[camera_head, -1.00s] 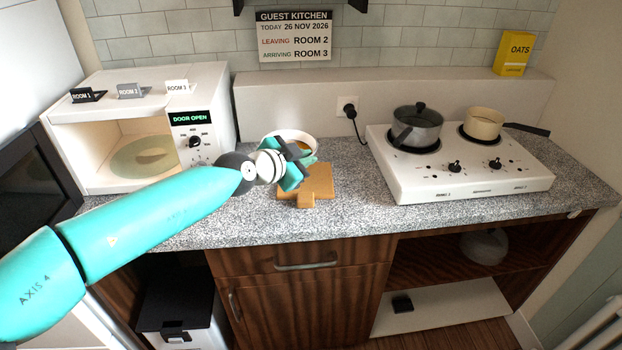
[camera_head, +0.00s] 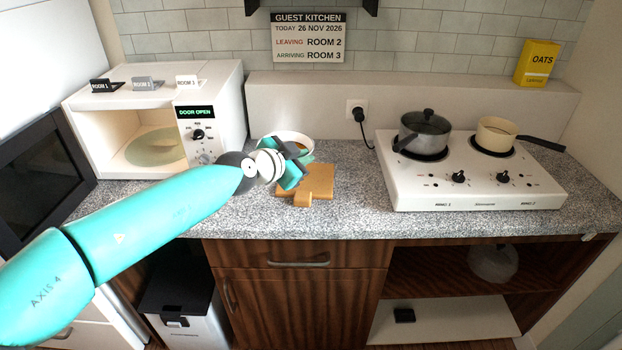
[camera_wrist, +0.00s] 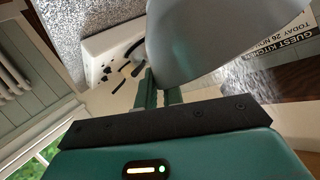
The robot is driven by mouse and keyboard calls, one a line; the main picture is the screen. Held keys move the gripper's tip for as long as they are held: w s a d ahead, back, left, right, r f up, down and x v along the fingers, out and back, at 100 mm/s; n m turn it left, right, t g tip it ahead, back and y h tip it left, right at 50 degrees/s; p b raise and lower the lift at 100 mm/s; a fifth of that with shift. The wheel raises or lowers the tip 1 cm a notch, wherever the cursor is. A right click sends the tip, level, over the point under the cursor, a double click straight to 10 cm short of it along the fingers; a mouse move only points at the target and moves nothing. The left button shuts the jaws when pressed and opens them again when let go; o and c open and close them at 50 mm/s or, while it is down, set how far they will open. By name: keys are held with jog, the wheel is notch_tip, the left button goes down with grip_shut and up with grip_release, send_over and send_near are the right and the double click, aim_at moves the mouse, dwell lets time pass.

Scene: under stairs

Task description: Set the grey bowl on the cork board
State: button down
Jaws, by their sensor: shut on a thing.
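The grey bowl (camera_head: 304,137) shows pale, behind my gripper, with something yellow-brown inside. My gripper (camera_head: 297,171) is shut on its near side. In the wrist view the bowl's smooth grey outer wall (camera_wrist: 215,35) fills the top, with the two teal fingers (camera_wrist: 160,93) at its edge. The cork board (camera_head: 320,184) lies flat on the counter, its short handle towards the front. My gripper is above its left part and hides some of it. The bowl is at or beyond the board's back edge; I cannot tell whether it touches anything.
The open microwave (camera_head: 150,120) with a plate inside stands left, its dark door (camera_head: 42,160) swung out. A white hob (camera_head: 475,190) with a lidded pot (camera_head: 424,135) and a cream pan (camera_head: 497,133) stands right. The counter (camera_head: 355,190) between board and hob is clear.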

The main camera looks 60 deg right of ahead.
send_over(320, 187)
notch_tip(320, 187, down, 10)
jog(key=shift+s+f, duration=0.1)
jog(key=shift+f, duration=1.35)
jog(key=shift+f, duration=0.1)
jog(key=c, duration=2)
grip_release()
jog(key=shift+f, duration=0.15)
jog(key=o, duration=0.5)
